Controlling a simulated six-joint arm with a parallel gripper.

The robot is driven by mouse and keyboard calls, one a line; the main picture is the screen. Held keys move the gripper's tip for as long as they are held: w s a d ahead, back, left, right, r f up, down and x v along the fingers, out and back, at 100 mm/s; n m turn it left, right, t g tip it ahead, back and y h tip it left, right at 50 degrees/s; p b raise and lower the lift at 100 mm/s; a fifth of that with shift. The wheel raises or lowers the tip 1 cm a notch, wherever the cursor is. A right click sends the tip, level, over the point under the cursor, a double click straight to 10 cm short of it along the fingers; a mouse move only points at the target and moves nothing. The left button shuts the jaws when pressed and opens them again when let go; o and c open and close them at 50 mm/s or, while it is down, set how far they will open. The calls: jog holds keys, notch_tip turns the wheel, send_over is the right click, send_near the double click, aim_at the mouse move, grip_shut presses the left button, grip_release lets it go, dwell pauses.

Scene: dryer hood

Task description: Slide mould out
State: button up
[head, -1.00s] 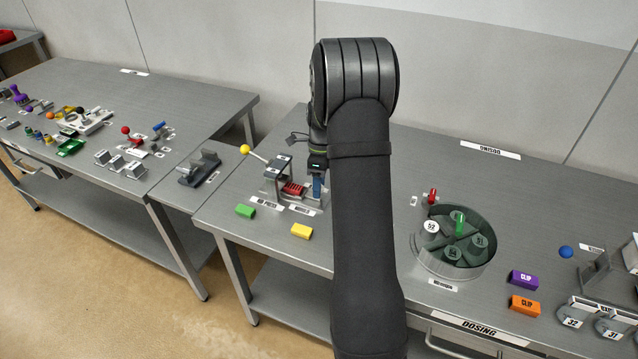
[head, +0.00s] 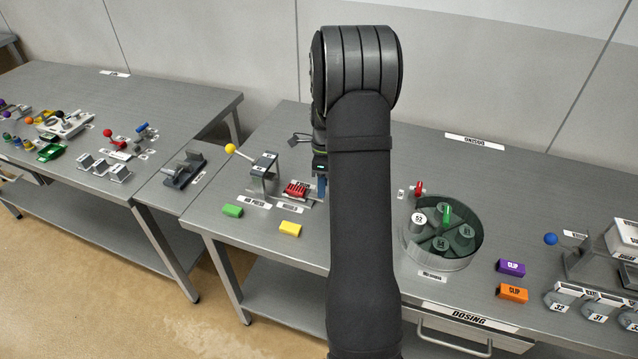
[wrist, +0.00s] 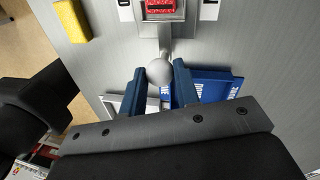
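The red ribbed mould (head: 297,190) sits on a grey slide to the right of the press (head: 264,170), which has a yellow ball lever. It also shows at the top of the wrist view (wrist: 160,6). A rod runs from the slide to a round grey knob (wrist: 160,72). My gripper (wrist: 160,80) has its two blue fingers around the knob, one on each side, and they appear to touch it. In the head view my arm hides most of the gripper and the knob; only a bit of blue finger shows.
A green block (head: 232,211) and a yellow block (head: 290,228) lie in front of the press. A round container (head: 440,262) with several pots stands to the right of my arm. In the wrist view a blue lettered thing (wrist: 215,85) lies beside the right finger.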

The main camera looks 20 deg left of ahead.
jog(key=o, duration=0.3)
jog(key=shift+d, duration=0.35)
jog(key=shift+o, duration=0.6)
jog(key=shift+a, duration=0.1)
jog(key=shift+r, duration=0.1)
jog(key=w+r, duration=0.3)
jog(key=r, duration=1.4)
jog(key=shift+w+a, duration=0.15)
jog(key=shift+a, duration=0.15)
jog(key=shift+f, duration=0.1)
jog(key=s+f, duration=0.1)
jog(key=f, duration=0.4)
jog(key=s+f, duration=0.1)
jog(key=f, duration=0.5)
jog(key=s+f, duration=0.1)
jog(key=f, duration=0.5)
jog(key=shift+s+d, duration=0.15)
jog(key=shift+d, duration=0.1)
jog(key=shift+a, duration=0.35)
